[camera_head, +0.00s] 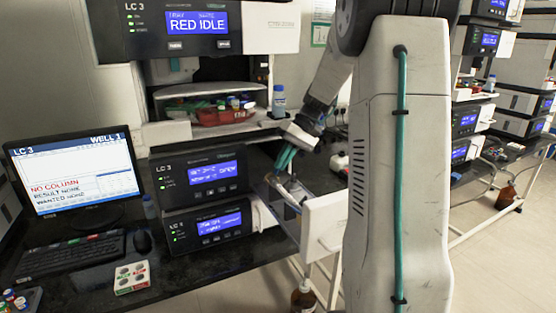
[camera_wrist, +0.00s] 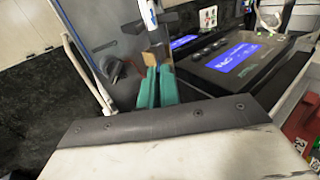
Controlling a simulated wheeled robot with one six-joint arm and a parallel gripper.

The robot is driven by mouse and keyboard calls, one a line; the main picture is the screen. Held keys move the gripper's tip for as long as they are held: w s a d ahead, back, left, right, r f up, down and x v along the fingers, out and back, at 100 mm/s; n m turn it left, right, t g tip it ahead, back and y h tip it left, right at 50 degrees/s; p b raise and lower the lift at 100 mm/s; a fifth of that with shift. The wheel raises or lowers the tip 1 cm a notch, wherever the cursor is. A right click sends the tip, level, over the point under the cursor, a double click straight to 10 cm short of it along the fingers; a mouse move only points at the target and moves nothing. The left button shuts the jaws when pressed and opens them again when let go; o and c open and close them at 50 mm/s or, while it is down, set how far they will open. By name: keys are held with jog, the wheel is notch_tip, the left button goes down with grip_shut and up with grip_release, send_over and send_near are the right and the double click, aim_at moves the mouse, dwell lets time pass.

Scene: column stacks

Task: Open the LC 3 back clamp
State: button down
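The LC 3 stack (camera_head: 155,180) stands left of centre in the head view. An opened compartment (camera_head: 270,196) with a white front panel (camera_head: 323,225) sticks out at its right side. My gripper (camera_head: 282,165) reaches down to this compartment. In the wrist view, the teal fingers of my gripper (camera_wrist: 156,76) are close together, in front of a small tan and dark block (camera_wrist: 155,56) and a white-and-blue upright piece (camera_wrist: 149,15). A dark knob (camera_wrist: 111,68) is on the grey panel to their left. I cannot tell which part is the back clamp, or whether the fingers touch anything.
The monitor (camera_head: 75,175) at left reads LC 3, WELL 1, NO COLUMN. A keyboard (camera_head: 70,255) and a small vial rack (camera_head: 131,277) lie on the dark bench. A bottle (camera_head: 279,101) stands above the compartment. More stacks (camera_head: 465,120) stand at right.

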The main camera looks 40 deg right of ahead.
jog(key=shift+s+d+f+t+y, duration=0.15)
jog(key=shift+d+f+t+y, duration=0.25)
jog(key=shift+y, duration=0.6)
jog(key=shift+d+f, duration=0.1)
jog(key=shift+f, duration=0.05)
jog(key=c, duration=1.6)
grip_release()
jog(key=v, duration=0.8)
jog(key=shift+f, duration=0.1)
